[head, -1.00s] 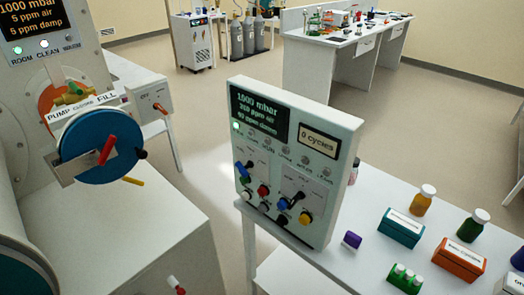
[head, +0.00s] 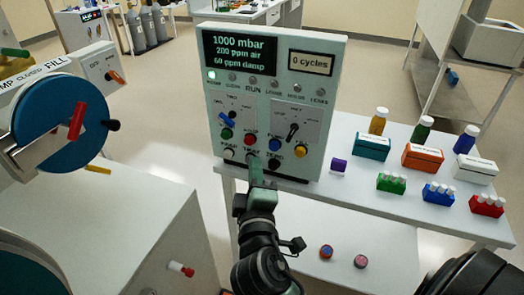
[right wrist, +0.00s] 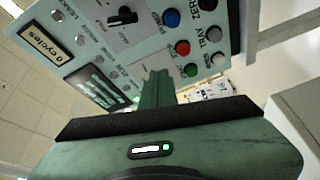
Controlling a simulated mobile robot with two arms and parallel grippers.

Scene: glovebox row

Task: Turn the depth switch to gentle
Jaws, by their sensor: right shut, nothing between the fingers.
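The control panel (head: 335,110) stands upright at the table's left end, its face toward me. It carries two lever switches. One has a blue lever (head: 227,119) tilted up to the left. The other has a black lever (head: 293,131), upright with a slight tilt; a black switch lever also shows in the right wrist view (right wrist: 124,15). Their labels are too small to read, so I cannot tell which is the depth switch. My right gripper (head: 255,168) is shut and empty, in front of the panel's lower button rows and below both levers. It also shows in the right wrist view (right wrist: 157,82).
Round buttons in several colours, such as the red one (head: 250,139) and yellow one (head: 301,151), sit below the levers. The table (head: 350,190) holds boxes, bottles and vial racks at right. The blue pump wheel (head: 50,125) stands left. Open floor lies between.

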